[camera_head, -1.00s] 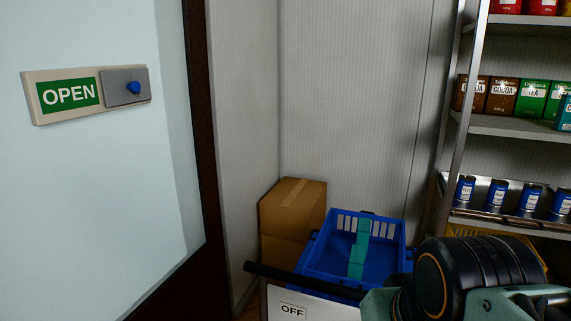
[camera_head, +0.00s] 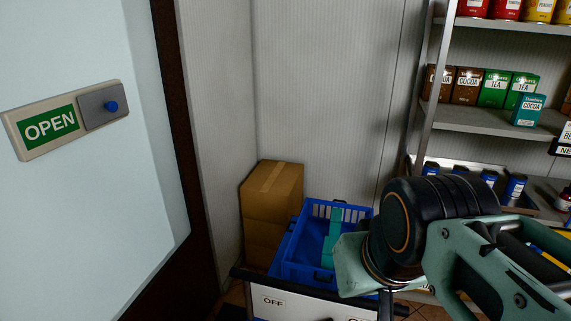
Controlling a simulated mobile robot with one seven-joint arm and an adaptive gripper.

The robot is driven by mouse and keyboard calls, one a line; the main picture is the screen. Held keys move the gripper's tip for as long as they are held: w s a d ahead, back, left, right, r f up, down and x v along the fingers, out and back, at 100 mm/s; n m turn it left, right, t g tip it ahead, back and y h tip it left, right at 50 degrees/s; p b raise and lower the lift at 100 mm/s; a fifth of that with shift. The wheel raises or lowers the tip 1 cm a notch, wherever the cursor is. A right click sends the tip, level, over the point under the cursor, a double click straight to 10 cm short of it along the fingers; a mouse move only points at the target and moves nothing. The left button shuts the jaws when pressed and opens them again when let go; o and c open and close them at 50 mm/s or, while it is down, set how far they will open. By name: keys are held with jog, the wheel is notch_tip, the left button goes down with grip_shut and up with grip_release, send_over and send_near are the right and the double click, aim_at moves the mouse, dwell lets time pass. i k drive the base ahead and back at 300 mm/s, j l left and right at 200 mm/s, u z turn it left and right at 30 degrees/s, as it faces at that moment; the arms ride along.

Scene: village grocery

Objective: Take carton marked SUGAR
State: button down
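I see no carton whose mark reads SUGAR. On the middle shelf stand brown cartons marked COCOA (camera_head: 466,86) and green cartons marked TEA (camera_head: 494,89). A teal carton marked COCOA (camera_head: 528,110) stands in front of them, near the shelf's edge. My arm's dark joint and pale green links cover the lower right. I cannot make out my gripper's fingers in this view.
A blue crate (camera_head: 292,248) with teal pieces inside stands in the corner beside a stacked brown box (camera_head: 270,195). A white board marked OFF (camera_head: 290,304) is in front. Blue tins (camera_head: 515,186) stand on the lower shelf. A door with an OPEN sign (camera_head: 50,127) is left.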

aim_at(327, 263)
jog(key=l+u, duration=0.2)
jog(key=u, duration=0.15)
jog(key=l+u, duration=0.35)
jog(key=k+l+u, duration=0.2)
jog(key=l+u, duration=0.15)
jog(key=l, duration=0.3)
jog(key=k+l, duration=0.2)
jog(key=l, duration=0.25)
jog(key=k+l+u, duration=0.1)
jog(key=l, duration=0.35)
jog(key=k+l, duration=0.3)
jog(key=k+l+u, duration=0.1)
jog(key=l, duration=0.45)
jog(key=k+l, duration=0.3)
jog(key=l+u, duration=0.05)
jog(key=l, duration=0.05)
